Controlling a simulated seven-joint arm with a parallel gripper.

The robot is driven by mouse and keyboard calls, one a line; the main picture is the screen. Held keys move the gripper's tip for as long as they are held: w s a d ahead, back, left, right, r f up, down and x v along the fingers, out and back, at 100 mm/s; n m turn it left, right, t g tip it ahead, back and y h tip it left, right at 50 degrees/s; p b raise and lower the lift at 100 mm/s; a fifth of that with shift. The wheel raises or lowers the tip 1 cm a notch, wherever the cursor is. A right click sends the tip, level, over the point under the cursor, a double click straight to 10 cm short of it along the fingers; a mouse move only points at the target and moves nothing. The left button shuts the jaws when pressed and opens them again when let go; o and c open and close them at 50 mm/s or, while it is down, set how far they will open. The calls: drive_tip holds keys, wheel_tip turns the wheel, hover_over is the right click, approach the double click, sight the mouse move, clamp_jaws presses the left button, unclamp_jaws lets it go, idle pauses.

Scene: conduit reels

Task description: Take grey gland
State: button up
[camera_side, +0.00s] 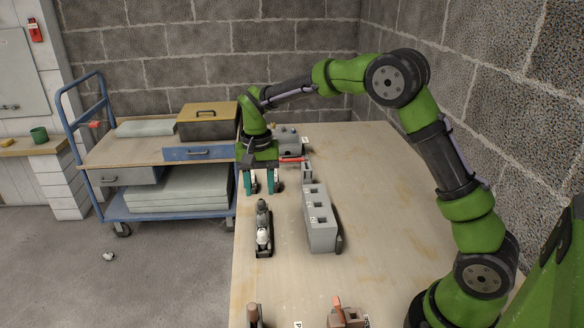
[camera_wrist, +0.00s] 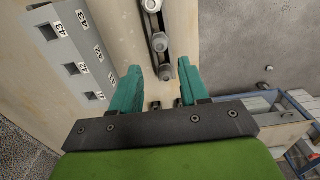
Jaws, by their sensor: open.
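A dark narrow rack (camera_side: 264,251) on the table holds a short row of glands. In the side view a grey gland (camera_side: 262,207) is at its far end and a whiter gland (camera_side: 262,237) is nearer the camera. My gripper (camera_side: 264,188) is open and points down above the table, just beyond the rack's far end. In the wrist view its teal fingers (camera_wrist: 158,68) are apart, with the nearest gland showing between or just past the tips. Contact cannot be told.
A grey block with square numbered sockets (camera_side: 320,228) stands right of the rack. A grey device (camera_side: 287,143) is behind my gripper. Brown-orange parts (camera_side: 345,316) are at the near edge. A blue trolley (camera_side: 110,152) stands left of the table. The table's right side is clear.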

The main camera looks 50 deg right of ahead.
sight(261, 215)
drive_tip(key=shift+f, duration=4.3)
drive_tip(key=shift+c, duration=0.4)
clamp_jaws()
drive_tip(key=shift+r, duration=1)
drive_tip(key=shift+r, duration=1.05)
